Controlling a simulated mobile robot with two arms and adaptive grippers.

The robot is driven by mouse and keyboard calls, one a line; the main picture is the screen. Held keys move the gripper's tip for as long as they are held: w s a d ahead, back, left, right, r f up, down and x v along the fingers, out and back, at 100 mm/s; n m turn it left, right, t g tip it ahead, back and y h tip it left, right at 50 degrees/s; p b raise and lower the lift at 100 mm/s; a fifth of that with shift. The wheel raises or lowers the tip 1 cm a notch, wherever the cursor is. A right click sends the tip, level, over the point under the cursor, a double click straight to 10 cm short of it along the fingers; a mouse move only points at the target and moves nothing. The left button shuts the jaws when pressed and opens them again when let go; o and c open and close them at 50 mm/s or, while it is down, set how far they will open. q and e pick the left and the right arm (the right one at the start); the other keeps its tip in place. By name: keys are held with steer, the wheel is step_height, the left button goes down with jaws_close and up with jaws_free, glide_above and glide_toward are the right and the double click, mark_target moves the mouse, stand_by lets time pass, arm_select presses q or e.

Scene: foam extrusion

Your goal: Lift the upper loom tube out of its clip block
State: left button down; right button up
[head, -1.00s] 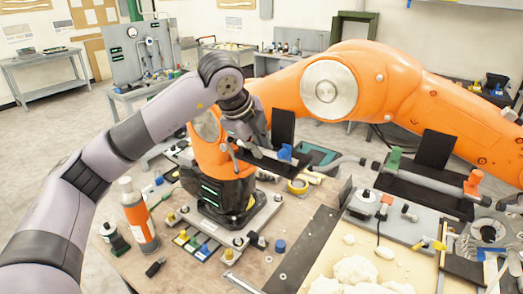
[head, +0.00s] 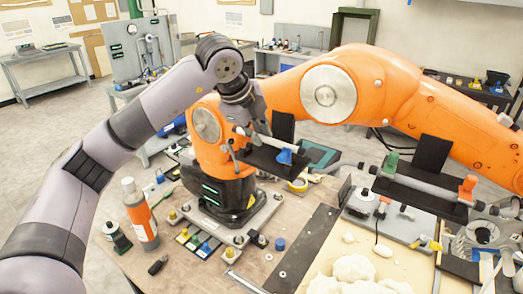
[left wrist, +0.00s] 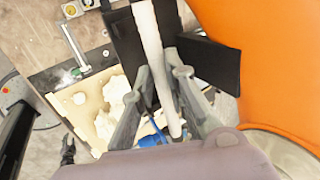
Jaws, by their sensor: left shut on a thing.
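A pale grey loom tube (head: 279,144) is in the grip of my left gripper (head: 259,133), beside the orange arm. In the left wrist view the tube (left wrist: 153,50) runs lengthwise between the two fingers (left wrist: 162,78). A blue clip block (head: 284,158) on a black plate sits under the tube's right part in the head view. The tube appears to lie above the clip, but contact is hard to judge. Another grey tube (head: 425,186) lies at the right by a green clip (head: 390,164) and an orange clip (head: 468,186).
The large orange arm (head: 375,78) rises close behind and right of my left gripper. White foam lumps (head: 352,268) lie at the front.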

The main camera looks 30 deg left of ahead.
arm_select(q)
step_height(320, 180, up, 3)
steer(key=shift+f+p, duration=0.1)
steer(key=shift+p, duration=0.65)
stand_by(0.3)
